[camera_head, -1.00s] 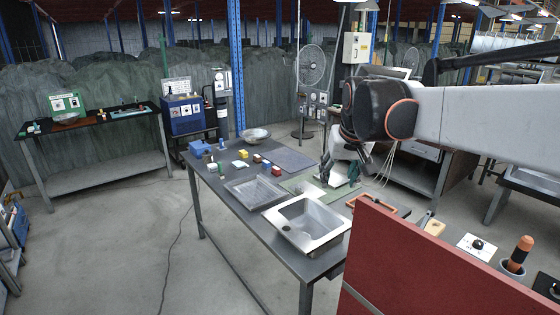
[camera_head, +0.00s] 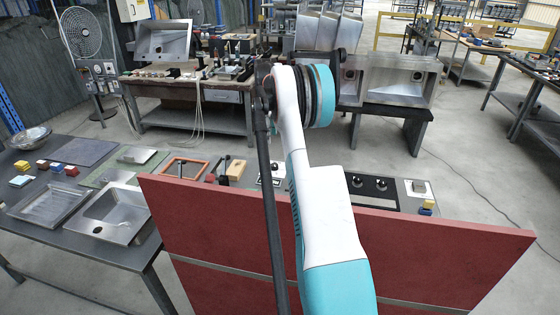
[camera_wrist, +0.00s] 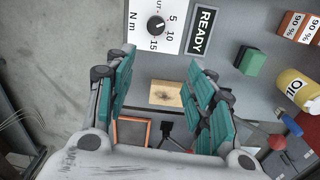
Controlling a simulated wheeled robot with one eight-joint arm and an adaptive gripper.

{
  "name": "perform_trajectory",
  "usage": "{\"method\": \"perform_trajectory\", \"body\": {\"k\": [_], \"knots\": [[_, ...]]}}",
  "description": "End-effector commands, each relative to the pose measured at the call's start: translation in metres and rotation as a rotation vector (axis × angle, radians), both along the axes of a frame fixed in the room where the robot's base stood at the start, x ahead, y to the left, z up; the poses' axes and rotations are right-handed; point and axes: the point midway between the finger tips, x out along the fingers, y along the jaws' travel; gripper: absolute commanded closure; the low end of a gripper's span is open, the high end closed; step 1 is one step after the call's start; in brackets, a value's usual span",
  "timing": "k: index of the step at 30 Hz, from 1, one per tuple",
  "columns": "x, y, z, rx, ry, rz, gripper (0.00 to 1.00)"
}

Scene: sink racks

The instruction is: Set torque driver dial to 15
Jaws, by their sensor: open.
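The torque driver dial (camera_wrist: 157,25) shows at the top of the wrist view. It is a black round knob on a white plate (camera_wrist: 140,38) marked 5, 10, 15 and "N m". I cannot tell which number its pointer faces. My gripper (camera_wrist: 160,78) is open and empty, with its teal fingers wide apart. In the wrist picture the dial lies just beyond the fingertips, between them, and nothing touches it. In the head view a white plate (camera_head: 276,180) is partly hidden behind my arm, and my gripper cannot be made out there.
A READY sign (camera_wrist: 203,28) sits beside the dial plate. A green block (camera_wrist: 249,61), a yellow oil bottle (camera_wrist: 295,88), a wooden block (camera_wrist: 167,93) and an orange frame (camera_wrist: 132,133) are around it. A red panel (camera_head: 420,250) stands in front of the bench.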

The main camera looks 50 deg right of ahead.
Motion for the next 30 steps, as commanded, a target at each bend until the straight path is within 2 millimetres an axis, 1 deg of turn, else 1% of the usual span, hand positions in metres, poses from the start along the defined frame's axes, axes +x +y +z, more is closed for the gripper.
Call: {"method": "perform_trajectory", "body": {"k": [1, 4, 8, 10, 24, 27, 30], "knots": [[-0.004, -0.009, -0.006, 0.005, 0.005, 0.008, 0.51], [-0.009, -0.017, -0.012, 0.011, 0.012, 0.023, 0.51], [-0.010, -0.020, -0.023, 0.013, 0.015, 0.029, 0.51], [-0.010, -0.019, -0.032, 0.013, 0.015, 0.029, 0.51], [-0.010, -0.018, -0.120, 0.012, 0.015, 0.028, 0.51], [-0.010, -0.019, -0.134, 0.012, 0.015, 0.028, 0.51], [-0.010, -0.018, -0.143, 0.012, 0.015, 0.027, 0.51]]}}
